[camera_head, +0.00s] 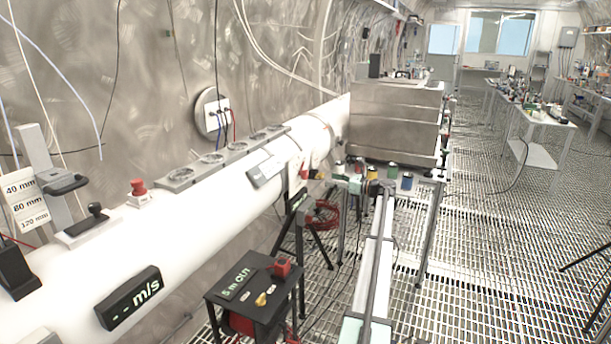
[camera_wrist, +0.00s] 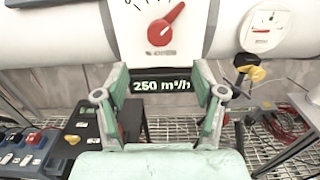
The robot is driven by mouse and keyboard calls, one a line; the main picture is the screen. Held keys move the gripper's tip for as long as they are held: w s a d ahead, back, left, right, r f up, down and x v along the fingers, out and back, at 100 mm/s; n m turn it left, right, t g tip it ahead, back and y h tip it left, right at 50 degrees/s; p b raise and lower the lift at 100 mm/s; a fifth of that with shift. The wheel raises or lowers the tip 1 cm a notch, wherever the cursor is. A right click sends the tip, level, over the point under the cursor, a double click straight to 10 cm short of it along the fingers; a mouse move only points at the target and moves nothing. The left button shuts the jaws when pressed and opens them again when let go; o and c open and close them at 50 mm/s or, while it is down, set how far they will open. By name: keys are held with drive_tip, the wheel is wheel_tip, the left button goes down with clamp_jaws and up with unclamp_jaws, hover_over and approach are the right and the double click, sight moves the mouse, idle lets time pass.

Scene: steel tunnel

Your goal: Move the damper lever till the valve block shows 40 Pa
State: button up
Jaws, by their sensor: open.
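In the wrist view, a red lever (camera_wrist: 166,24) points up and right on a white panel (camera_wrist: 135,30) with tick marks and a label that seems to read "% OPEN". I take it for the damper lever. A black display (camera_wrist: 162,86) below it reads 250 m³/h. My gripper (camera_wrist: 162,75) is open and empty, its green fingers spread below the lever and either side of the display. I cannot surely pick out the valve block, and no Pa reading is legible.
A round gauge (camera_wrist: 266,28) and a black-and-yellow fitting (camera_wrist: 249,68) are right of the panel. In the head view, a white duct (camera_head: 215,212) carries an m/s display (camera_head: 128,298) and a grey strip (camera_head: 225,157) with several round fittings. A small black table (camera_head: 252,285) stands in front.

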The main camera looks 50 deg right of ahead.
sight(307, 175)
drive_tip(key=p+x, duration=0.1)
drive_tip(key=x, duration=1.1)
drive_tip(key=shift+w+a+p, duration=0.1)
drive_tip(key=shift+w+p, duration=0.25)
drive_tip(key=c, duration=1.1)
